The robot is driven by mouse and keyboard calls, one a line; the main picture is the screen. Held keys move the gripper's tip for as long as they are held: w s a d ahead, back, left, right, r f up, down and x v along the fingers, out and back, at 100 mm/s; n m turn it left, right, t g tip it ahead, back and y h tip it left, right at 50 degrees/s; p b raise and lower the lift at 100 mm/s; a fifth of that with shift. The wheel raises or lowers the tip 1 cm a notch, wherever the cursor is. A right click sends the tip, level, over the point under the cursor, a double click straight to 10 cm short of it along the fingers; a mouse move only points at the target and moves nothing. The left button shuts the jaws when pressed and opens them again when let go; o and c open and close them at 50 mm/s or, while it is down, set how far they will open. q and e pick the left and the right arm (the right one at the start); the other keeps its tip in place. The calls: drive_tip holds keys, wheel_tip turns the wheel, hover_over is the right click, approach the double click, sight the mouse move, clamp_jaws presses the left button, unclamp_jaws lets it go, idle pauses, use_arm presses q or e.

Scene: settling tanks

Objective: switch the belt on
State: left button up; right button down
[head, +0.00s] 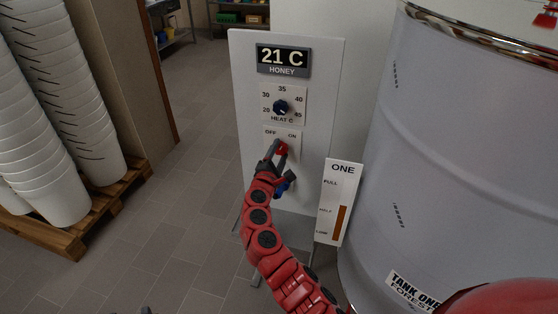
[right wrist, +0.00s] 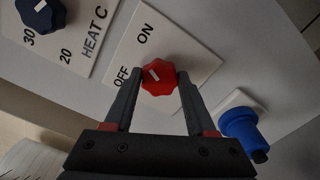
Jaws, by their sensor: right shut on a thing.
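The red knob (head: 282,148) sits on a white plate marked OFF and ON, on the pale control panel (head: 248,62). My right gripper (head: 277,153) is shut on the red knob, with one finger on each side. In the right wrist view the red knob (right wrist: 159,79) shows between the fingertips of my right gripper (right wrist: 159,86). A short white mark lies on the knob's face, toward the side of the labels. I cannot tell exactly which label it points at. My left gripper does not show.
Above are a dark heat dial (head: 281,107) and a 21 C honey display (head: 283,60). A blue fitting (right wrist: 240,125) is close beside the right gripper. A level gauge (head: 338,203) and large tank (head: 455,150) stand right. Stacked white tubs (head: 75,90) stand left; floor between is clear.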

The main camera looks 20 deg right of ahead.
drive_tip(key=shift+f+m+b, duration=0.2)
drive_tip(key=shift+m+b, duration=0.6)
drive_tip(key=shift+m, duration=0.1)
drive_tip(key=shift+r+m+b, duration=0.15)
drive_tip(key=shift+m+b, duration=0.15)
drive_tip(key=shift+c, duration=1.1)
unclamp_jaws()
drive_tip(key=b+v, duration=0.1)
drive_tip(key=v, duration=1.6)
